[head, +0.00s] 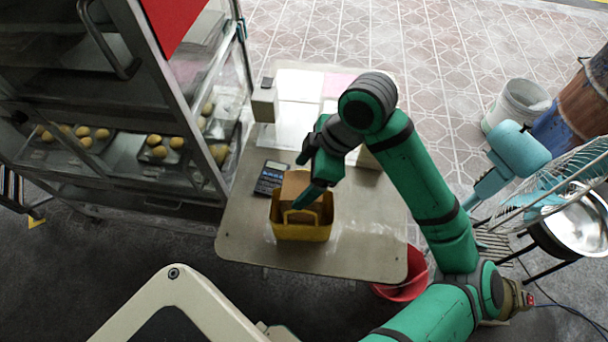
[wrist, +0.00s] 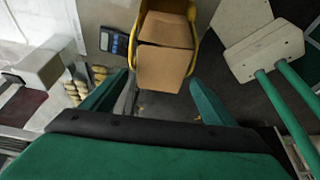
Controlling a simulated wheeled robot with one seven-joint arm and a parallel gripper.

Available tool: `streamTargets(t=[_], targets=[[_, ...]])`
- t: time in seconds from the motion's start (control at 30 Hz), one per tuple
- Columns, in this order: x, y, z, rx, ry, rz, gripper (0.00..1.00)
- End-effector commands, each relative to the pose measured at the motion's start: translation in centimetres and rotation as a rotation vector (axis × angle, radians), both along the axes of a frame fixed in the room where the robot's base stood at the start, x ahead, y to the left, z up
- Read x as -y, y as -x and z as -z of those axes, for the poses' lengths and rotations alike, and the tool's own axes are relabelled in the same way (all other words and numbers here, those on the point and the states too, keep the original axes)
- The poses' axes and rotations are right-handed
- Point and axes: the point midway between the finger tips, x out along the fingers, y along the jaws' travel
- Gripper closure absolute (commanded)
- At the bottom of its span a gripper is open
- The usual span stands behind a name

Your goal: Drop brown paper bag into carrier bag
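The carrier bag (head: 300,233) is yellow and stands upright on the table, with a handle loop at its front. The brown paper bag (head: 295,187) is a boxy tan shape inside the carrier bag, its top showing above the rim. In the wrist view the brown paper bag (wrist: 165,68) lies just beyond my fingertips, with the yellow rim of the carrier bag (wrist: 134,40) around its far part. My gripper (head: 304,177) is over the carrier bag. In the wrist view its fingers (wrist: 158,78) are spread wide and hold nothing. The lower part of the paper bag is hidden.
A calculator (head: 271,177) lies left of the carrier bag on the table (head: 350,250). A small box-shaped device (head: 264,103) stands at the back left. The oven rack with buns (head: 85,138) is close on the left. The table's front right is clear; a red bucket (head: 408,285) is beyond its edge.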

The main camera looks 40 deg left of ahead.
Motion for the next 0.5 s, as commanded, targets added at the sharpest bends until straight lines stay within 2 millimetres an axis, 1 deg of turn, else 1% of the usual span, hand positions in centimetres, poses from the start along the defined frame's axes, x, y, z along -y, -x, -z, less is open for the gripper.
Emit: streamTargets(t=[0.33,0.43,0.5], targets=[[0.0,0.0,-0.2,0.0,0.0,-0.001,0.17],[0.3,-0.3,-0.9,0.0,0.001,0.001,0.17],[0.6,-0.6,-1.8,0.003,-0.001,0.002,0.17]])
